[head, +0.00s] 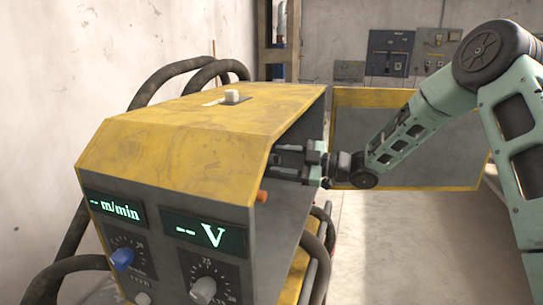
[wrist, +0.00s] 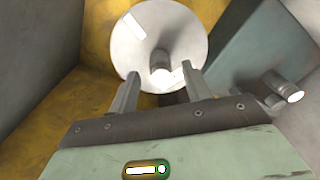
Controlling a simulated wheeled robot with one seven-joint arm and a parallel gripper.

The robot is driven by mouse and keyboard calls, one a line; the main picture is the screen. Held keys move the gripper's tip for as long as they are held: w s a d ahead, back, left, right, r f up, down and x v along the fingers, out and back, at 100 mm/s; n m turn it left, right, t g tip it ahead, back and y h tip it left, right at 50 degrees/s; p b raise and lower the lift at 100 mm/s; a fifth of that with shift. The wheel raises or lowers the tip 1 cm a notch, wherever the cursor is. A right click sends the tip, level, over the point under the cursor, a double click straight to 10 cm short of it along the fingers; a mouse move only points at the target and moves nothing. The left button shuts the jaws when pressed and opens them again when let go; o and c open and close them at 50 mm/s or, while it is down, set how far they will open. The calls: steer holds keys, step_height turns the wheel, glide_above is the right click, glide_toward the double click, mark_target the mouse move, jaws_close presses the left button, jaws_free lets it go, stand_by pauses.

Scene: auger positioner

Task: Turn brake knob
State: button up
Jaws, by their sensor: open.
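In the wrist view a white round disc (wrist: 150,35) has a grey round knob (wrist: 160,66) sticking out at its middle, which looks like the brake knob. My gripper (wrist: 158,76) is open, with one finger on each side of the knob's lower part in the picture. I cannot tell whether the fingers touch it. In the head view my gripper (head: 285,160) reaches into the open side of the yellow machine housing (head: 190,145). The disc and its knob are hidden there by the housing wall.
A metal cylinder (wrist: 284,86) sticks out at the right in the wrist view. The machine front has a blue knob (head: 122,259) and a grey knob (head: 203,290). An orange part (head: 262,196) juts from its side. A yellow-framed panel (head: 420,150) stands behind my arm.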

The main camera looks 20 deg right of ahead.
mark_target(274, 159)
steer(key=shift+x, duration=1.75)
steer(key=c, duration=1)
steer(key=shift+m+p, duration=0.3)
steer(key=shift+p, duration=0.1)
